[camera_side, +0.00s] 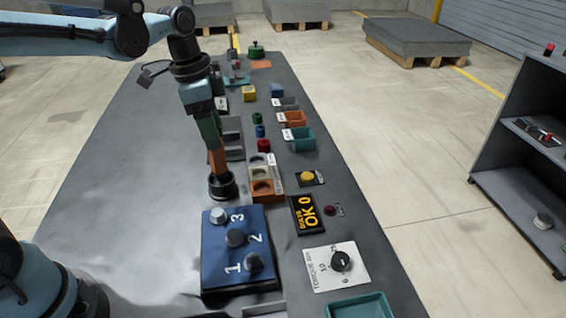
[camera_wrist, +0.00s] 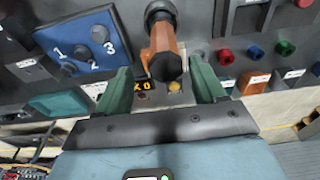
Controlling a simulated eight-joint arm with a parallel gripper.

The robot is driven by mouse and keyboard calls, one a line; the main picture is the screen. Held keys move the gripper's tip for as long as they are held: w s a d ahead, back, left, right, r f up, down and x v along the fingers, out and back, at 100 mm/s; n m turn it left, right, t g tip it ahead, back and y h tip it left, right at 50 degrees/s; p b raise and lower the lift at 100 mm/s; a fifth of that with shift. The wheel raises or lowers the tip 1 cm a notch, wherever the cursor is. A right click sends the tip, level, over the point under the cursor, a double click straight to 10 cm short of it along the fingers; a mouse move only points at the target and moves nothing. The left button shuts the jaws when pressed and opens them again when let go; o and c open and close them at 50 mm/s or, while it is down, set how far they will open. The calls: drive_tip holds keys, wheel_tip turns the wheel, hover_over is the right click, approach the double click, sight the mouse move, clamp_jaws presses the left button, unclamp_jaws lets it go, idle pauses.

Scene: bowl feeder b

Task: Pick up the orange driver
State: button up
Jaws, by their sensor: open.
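The orange driver (camera_side: 217,162) stands upright in a dark round holder (camera_side: 222,187) behind the blue numbered board. In the wrist view the driver (camera_wrist: 164,42) reaches toward the camera, its dark round end nearest. My gripper (camera_side: 211,146) points down over the driver, and its green fingers overlap the driver's upper part in the side view. In the wrist view my gripper (camera_wrist: 163,72) is open, with one finger on each side of the driver and gaps showing between. The top of the driver is hidden by the fingers in the side view.
The blue board (camera_side: 218,255) with knobs 1, 2 and 3 is close in front. To the right are a small tray block (camera_side: 262,185), an OK display (camera_side: 308,214) and a teal bin (camera_side: 303,140). The left of the table (camera_side: 120,200) is clear.

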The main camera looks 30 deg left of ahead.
sight(218, 162)
drive_tip(key=f, duration=0.4)
drive_tip(key=shift+w+a, duration=0.25)
drive_tip(key=shift+w, duration=0.05)
drive_tip(key=shift+d+f, duration=0.1)
drive_tip(key=shift+f, duration=0.6)
drive_tip(key=c, duration=1.2)
